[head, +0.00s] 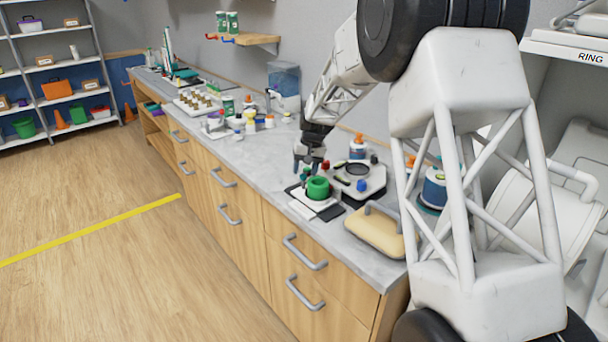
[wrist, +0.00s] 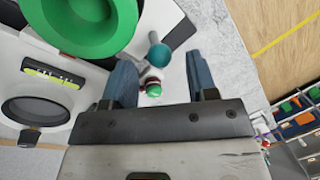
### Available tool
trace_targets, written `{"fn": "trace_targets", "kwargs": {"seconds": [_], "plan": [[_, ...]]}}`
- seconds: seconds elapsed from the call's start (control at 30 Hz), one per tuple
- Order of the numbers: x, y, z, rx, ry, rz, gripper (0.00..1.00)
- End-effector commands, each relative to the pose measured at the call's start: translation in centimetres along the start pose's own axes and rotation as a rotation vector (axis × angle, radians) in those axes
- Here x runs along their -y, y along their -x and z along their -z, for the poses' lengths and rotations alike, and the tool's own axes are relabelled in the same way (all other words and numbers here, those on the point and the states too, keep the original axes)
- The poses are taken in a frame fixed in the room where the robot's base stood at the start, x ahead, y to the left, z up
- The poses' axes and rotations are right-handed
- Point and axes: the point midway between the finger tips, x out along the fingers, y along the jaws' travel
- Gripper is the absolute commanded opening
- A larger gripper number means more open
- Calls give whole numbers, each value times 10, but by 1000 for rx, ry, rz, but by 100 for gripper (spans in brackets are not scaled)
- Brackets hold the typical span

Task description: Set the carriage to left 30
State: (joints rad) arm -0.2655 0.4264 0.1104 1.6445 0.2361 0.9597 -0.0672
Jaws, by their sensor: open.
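A green round part with an open top (head: 317,188) stands on a low white unit (head: 322,201) on the counter. In the wrist view the green part (wrist: 85,20) is large at the upper left. Beside it is a yellow-green scale window (wrist: 55,78); its reading is too small to tell. A teal ball knob (wrist: 158,55) and a small green-topped, red-banded knob (wrist: 153,87) show between my fingers. My gripper (head: 308,158) hangs over the far side of the unit, and its fingers (wrist: 160,68) are apart. I cannot tell which part is the carriage, or whether the fingers touch anything.
A white unit with a dark round dial (head: 358,172) and a blue knob (head: 361,185) stands right of the green part. A tan handled block (head: 375,232) lies nearer. Bottles (head: 250,122) and a tray (head: 197,102) stand farther along the counter (head: 235,155).

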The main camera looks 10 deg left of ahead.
Motion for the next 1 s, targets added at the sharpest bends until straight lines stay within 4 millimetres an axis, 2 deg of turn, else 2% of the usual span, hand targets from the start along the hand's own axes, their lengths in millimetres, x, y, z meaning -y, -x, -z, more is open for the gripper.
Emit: {"fn": "trace_targets", "kwargs": {"seconds": [0.2, 0.57, 0.67, 0.9, 0.93, 1.0], "plan": [[0, -18, 0, 1, 0, 0, 53], [0, -21, 0, 0, 0, 0, 53], [0, -21, 0, 0, 0, 0, 40], [0, -21, 0, 0, 0, 0, 4], [0, -21, 0, 0, 0, 0, 0], [0, -21, 0, 0, 0, 0, 0]]}}
